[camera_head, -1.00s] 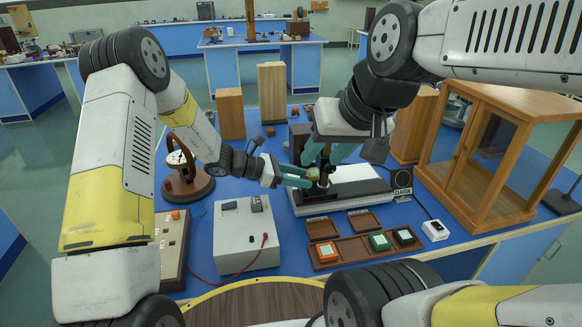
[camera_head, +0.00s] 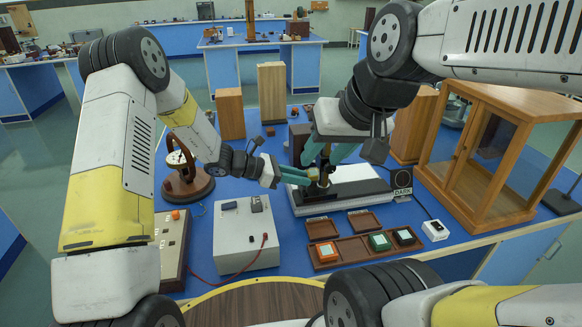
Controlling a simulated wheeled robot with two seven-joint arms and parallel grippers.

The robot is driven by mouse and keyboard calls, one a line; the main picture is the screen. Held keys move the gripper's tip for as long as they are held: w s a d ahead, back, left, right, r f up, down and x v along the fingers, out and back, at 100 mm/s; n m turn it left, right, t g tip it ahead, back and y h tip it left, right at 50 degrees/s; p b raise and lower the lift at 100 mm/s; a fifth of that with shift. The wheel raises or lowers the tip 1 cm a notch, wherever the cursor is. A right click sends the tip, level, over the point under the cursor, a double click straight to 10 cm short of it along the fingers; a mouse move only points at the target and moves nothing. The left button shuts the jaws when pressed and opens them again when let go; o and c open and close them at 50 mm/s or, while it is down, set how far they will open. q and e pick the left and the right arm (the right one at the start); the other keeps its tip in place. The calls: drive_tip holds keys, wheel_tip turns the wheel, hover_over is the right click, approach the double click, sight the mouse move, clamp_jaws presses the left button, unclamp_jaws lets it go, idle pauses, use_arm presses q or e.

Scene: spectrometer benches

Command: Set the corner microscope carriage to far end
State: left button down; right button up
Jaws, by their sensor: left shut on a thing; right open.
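The microscope carriage (camera_head: 319,187) is a small dark block with a brass-coloured part, standing on a long white-topped bench base (camera_head: 352,190) with a dark side. My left gripper (camera_head: 308,177) reaches in from the left with teal fingers and is shut on the carriage. My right gripper (camera_head: 328,163) comes down from above with teal fingers spread over the carriage; it is open. The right wrist and fingers hide the rear of the carriage and part of the base. A small black sign reading DARK (camera_head: 402,181) stands at the base's right end.
A wood-framed glass case (camera_head: 490,150) stands right of the base. A wooden tray (camera_head: 352,248) with coloured square pieces lies in front. A white box (camera_head: 240,235) with a red cable and a round dial instrument (camera_head: 184,178) are at left. Wooden blocks (camera_head: 272,92) stand behind.

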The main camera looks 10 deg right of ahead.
idle(0.7)
use_arm(q)
drive_tip(key=d, duration=1.7)
drive_tip(key=shift+w+d+r, duration=0.1)
drive_tip(key=shift+w+d, duration=0.25)
drive_tip(key=shift+d, duration=0.05)
drive_tip(key=c, duration=1.2)
unclamp_jaws()
drive_tip(key=shift+d, duration=0.15)
drive_tip(key=shift+v, duration=3.9)
